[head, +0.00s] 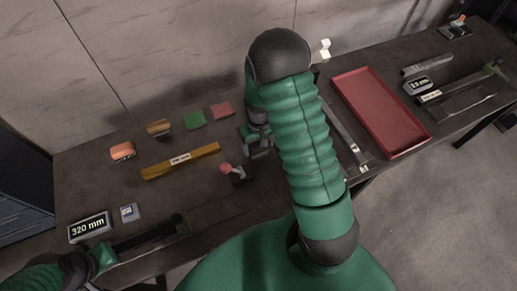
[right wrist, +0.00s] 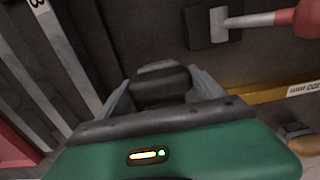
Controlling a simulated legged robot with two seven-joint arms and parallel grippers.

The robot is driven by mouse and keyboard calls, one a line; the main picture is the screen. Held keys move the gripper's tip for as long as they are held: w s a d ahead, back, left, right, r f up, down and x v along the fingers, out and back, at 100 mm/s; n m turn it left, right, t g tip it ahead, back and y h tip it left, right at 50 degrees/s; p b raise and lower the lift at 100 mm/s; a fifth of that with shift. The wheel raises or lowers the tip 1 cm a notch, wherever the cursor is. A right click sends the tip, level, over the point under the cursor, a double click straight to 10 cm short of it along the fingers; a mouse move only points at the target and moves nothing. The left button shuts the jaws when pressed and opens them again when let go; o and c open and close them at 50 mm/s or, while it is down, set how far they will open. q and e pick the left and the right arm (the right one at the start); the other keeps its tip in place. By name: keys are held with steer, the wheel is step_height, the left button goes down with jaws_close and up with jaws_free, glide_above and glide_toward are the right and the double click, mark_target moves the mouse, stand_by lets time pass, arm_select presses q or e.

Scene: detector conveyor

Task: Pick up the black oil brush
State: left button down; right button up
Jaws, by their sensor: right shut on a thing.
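My right gripper (right wrist: 160,88) is shut on a small black block with a lighter top edge, which looks like the black oil brush (right wrist: 163,82). Only the block's upper part shows between the fingers; its lower part is hidden by the gripper body. In the head view the right gripper (head: 258,142) is over the middle of the table, partly hidden behind my green arm.
A lever with a red ball knob (head: 226,168) stands close to the right gripper. A yellow bar (head: 180,161), green block (head: 194,120), red block (head: 221,110) and orange block (head: 122,151) lie to the left. A red tray (head: 357,90) and metal bar (head: 347,135) lie to the right.

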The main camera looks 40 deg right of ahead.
steer(key=shift+w+a, duration=0.1)
steer(key=shift+a, duration=0.05)
steer(key=c, duration=0.4)
steer(key=shift+o, duration=0.2)
steer(key=shift+r, duration=0.1)
steer(key=shift+r, duration=0.65)
step_height(320, 180, up, 2)
steer(key=shift+w+a+b, duration=0.15)
steer(key=shift+b, duration=0.2)
steer(key=w+a+b, duration=0.1)
steer(key=w+a, duration=0.2)
steer(key=a, duration=0.4)
steer(key=w+a+r+b, duration=0.1)
steer(key=w+a, duration=0.1)
steer(key=a, duration=0.5)
steer(key=shift+w+a+r, duration=0.2)
steer(key=shift+w+r, duration=0.1)
steer(key=shift+w, duration=0.1)
steer(key=o, duration=0.9)
steer(key=c, duration=0.6)
